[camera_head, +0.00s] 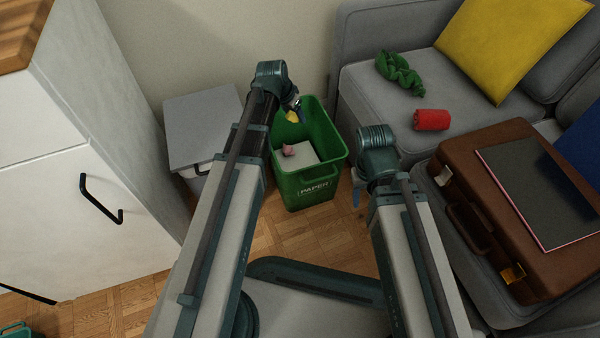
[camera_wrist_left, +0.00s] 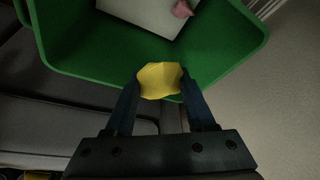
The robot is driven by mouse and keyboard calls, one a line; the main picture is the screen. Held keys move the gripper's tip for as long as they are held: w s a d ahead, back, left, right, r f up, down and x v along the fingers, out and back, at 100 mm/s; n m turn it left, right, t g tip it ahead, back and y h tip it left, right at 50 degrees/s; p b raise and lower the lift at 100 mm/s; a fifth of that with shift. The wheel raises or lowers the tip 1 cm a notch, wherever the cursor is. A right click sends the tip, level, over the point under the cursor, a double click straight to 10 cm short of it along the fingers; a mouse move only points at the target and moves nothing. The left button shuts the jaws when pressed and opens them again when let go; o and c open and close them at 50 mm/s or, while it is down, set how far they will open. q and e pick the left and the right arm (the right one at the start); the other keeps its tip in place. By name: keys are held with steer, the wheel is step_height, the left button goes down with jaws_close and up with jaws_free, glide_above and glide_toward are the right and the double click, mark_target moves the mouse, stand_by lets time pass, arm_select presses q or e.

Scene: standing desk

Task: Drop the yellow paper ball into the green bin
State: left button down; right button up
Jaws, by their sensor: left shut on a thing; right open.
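The yellow paper ball (camera_wrist_left: 160,80) is held between the fingers of my left gripper (camera_wrist_left: 160,88), which is shut on it. In the head view the ball (camera_head: 292,117) shows small at the far left part of the green bin (camera_head: 318,188). The bin also shows in the left wrist view (camera_wrist_left: 100,62), with the ball over its opening near one wall. How high the ball is above the bin floor I cannot tell. My right gripper (camera_head: 356,192) is open beside the bin's right side, mostly hidden by its wrist.
A pinkish crumpled piece (camera_head: 289,151) and a pale sheet (camera_head: 302,156) lie inside the bin. A grey-lidded box (camera_head: 203,125) stands left of the bin. A grey sofa (camera_head: 385,100) at right bears a brown suitcase (camera_head: 470,175), a red roll (camera_head: 431,120) and a green twisted cloth (camera_head: 400,75).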

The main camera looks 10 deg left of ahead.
arm_select(q)
steer(key=shift+c, duration=0.8)
jaws_free()
steer(key=shift+r, duration=0.1)
steer(key=p+v, duration=1.2)
steer(key=v, duration=0.1)
steer(key=shift+s+r+p, duration=0.25)
steer(key=shift+p, duration=0.15)
steer(key=s+d+r+g+y+p, duration=0.1)
steer(key=s+d+g+y+p, duration=0.25)
steer(key=s+d, duration=1.35)
step_height(320, 180, up, 38)
steer(key=s+a+p, duration=0.1)
steer(key=s+p, duration=0.1)
steer(key=p, duration=3.5)
steer(key=shift+a+n+g, duration=0.35)
steer(key=shift+a+n, duration=0.05)
